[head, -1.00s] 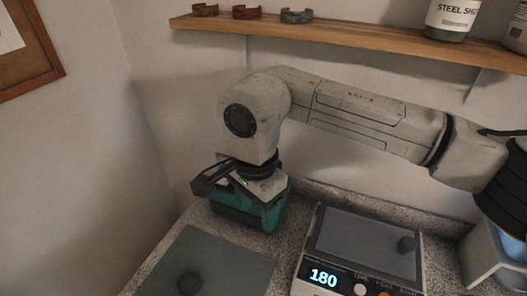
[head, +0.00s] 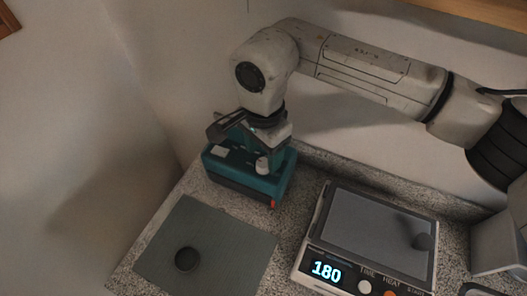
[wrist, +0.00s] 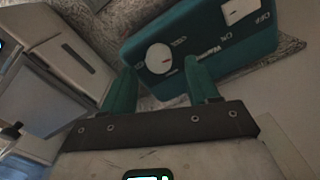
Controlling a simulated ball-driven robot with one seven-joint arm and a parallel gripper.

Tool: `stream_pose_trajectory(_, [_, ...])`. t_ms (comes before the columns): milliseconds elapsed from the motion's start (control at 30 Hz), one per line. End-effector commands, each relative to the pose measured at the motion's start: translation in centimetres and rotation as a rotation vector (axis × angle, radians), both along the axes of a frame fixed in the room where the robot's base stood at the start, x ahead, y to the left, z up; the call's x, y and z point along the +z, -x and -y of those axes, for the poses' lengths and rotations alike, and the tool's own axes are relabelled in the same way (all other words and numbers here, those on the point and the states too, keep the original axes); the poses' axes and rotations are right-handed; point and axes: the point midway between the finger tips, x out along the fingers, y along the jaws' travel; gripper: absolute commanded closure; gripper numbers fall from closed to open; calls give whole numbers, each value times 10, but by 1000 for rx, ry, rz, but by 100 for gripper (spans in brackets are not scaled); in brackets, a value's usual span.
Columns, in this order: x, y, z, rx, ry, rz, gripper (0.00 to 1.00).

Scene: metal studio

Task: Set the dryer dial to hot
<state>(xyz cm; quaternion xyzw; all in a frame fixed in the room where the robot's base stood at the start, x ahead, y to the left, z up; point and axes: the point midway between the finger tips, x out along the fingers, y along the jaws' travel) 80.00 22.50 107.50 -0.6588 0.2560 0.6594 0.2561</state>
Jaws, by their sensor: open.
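The dryer is a teal box (head: 250,183) on the counter. Its round white dial (head: 262,166) is on the top face and shows larger in the wrist view (wrist: 158,58). A white switch (wrist: 240,10) sits farther along the panel beside OFF and ON marks. My gripper (wrist: 161,70) is open and empty, its two teal fingers apart near the dial, one toward each side. Whether they touch the dial I cannot tell. In the head view my arm partly covers the dryer.
A grey mat (head: 215,240) with a dark puck (head: 187,260) lies in front. A wall is close behind.

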Motion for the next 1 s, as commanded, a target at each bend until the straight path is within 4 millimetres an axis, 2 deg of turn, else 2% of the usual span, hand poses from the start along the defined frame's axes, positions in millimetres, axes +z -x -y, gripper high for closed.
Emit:
stream_pose_trajectory(200, [-21,0,0,-1,1,-1,40])
stream_pose_trajectory(533, [-26,0,0,0,1,1,40])
stream_pose_trajectory(1000, [-25,0,0,0,1,1,85])
